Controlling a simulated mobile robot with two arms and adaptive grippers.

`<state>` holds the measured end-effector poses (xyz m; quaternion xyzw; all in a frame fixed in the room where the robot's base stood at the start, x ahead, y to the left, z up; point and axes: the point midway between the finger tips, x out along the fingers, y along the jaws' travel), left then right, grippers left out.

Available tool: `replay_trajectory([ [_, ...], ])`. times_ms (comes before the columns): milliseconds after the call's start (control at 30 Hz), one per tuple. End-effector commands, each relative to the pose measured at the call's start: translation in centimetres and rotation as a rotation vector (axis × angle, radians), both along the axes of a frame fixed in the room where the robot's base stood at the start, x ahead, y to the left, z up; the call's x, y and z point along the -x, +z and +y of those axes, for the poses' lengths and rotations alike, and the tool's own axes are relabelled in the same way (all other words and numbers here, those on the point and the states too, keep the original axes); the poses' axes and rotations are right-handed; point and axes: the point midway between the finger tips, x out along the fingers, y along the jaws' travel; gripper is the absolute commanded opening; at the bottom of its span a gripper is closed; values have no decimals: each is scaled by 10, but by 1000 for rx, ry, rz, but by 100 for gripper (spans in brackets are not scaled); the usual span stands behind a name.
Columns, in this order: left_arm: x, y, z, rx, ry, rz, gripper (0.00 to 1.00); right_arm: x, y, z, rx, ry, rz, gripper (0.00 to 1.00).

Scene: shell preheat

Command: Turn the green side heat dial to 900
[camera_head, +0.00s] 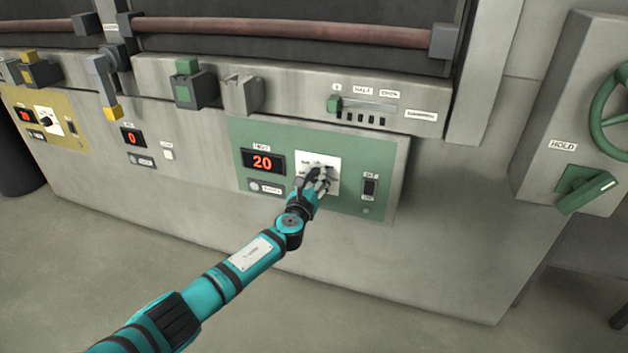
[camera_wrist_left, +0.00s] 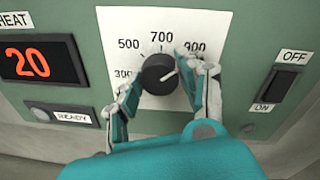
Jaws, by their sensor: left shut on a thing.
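The green side panel (camera_head: 228,135) carries a white scale plate (camera_head: 333,160) with a black round heat dial. In the left wrist view the dial (camera_wrist_left: 158,76) sits below the 700 mark. Its pale pointer line aims right and slightly up, roughly towards the 900 side; the exact value is hard to read. My left gripper (camera_head: 318,178) is shut on the dial, one finger on each side of it in the left wrist view (camera_wrist_left: 164,84). In the head view the gripper hides the dial. The red heat display (camera_head: 263,162) reads 20. My right gripper is not in view.
An off/on switch (camera_head: 370,188) sits right of the dial and a ready lamp (camera_head: 266,187) to its lower left. A yellow panel (camera_head: 72,136) is at far left. A green hold lever (camera_head: 586,188) is at right. Floor in front is clear.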

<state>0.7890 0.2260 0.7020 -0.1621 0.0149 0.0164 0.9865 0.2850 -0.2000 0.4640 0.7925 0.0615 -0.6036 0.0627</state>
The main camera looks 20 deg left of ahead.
Motion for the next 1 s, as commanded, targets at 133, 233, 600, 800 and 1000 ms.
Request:
replay_trajectory([
  [133, 1, -3, -1, 1, -2, 3, 43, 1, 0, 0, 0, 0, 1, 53],
  [233, 1, -2, -1, 1, -2, 3, 56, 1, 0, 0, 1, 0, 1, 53],
  [600, 2, -1, 0, 2, 0, 1, 64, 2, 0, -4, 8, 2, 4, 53],
  [800, 18, -1, 0, 2, -1, 1, 64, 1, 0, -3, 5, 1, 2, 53],
  [1000, 54, 0, -2, 2, -3, 3, 64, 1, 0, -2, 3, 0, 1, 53],
])
